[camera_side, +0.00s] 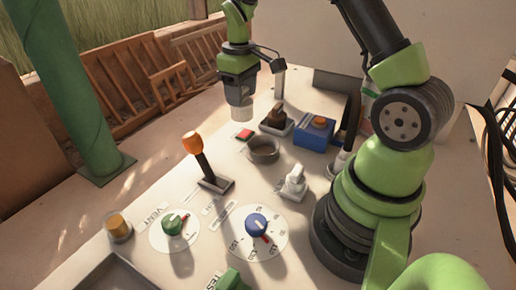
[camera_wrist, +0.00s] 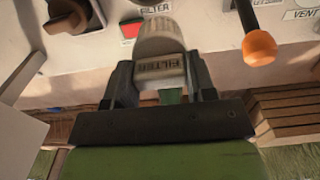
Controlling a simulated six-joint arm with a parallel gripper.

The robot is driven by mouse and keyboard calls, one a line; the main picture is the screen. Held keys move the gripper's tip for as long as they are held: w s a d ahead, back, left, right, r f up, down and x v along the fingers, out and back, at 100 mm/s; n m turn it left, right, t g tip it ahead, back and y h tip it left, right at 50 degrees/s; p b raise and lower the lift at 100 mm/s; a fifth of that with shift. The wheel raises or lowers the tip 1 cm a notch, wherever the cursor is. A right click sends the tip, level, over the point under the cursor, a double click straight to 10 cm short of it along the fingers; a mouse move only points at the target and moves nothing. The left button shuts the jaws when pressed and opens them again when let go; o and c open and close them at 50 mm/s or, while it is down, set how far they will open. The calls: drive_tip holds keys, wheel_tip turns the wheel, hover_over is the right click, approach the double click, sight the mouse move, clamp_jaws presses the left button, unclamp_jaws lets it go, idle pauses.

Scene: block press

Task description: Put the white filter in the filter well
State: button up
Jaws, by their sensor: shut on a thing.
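My gripper (camera_side: 238,98) is shut on the white filter (camera_side: 241,114), a short ribbed cylinder. It holds the filter above the panel, at its far side. In the wrist view the filter (camera_wrist: 160,40) sits between the two dark fingers of my gripper (camera_wrist: 160,72), with upside-down lettering on its side. The filter well (camera_side: 263,150) is a grey round cup with a raised rim and an open top. In the side view it lies below and to the right of the held filter, clearly apart from it.
Around the well stand a red button (camera_side: 244,135), a brown-black knob (camera_side: 277,118), a blue box (camera_side: 315,134), a white switch (camera_side: 293,184) and an orange-tipped lever (camera_side: 193,145). A green dial (camera_side: 173,223) and a blue dial (camera_side: 257,225) are nearer. Wooden racks (camera_side: 125,90) stand beyond the panel.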

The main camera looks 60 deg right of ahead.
drive_tip(key=s+d, duration=0.1)
drive_tip(key=s, duration=0.4)
drive_tip(key=shift+s+f, duration=0.15)
drive_tip(key=shift+f, duration=4.8)
drive_tip(key=o, duration=1)
drive_tip(key=shift+f, duration=0.1)
drive_tip(key=shift+c, duration=0.2)
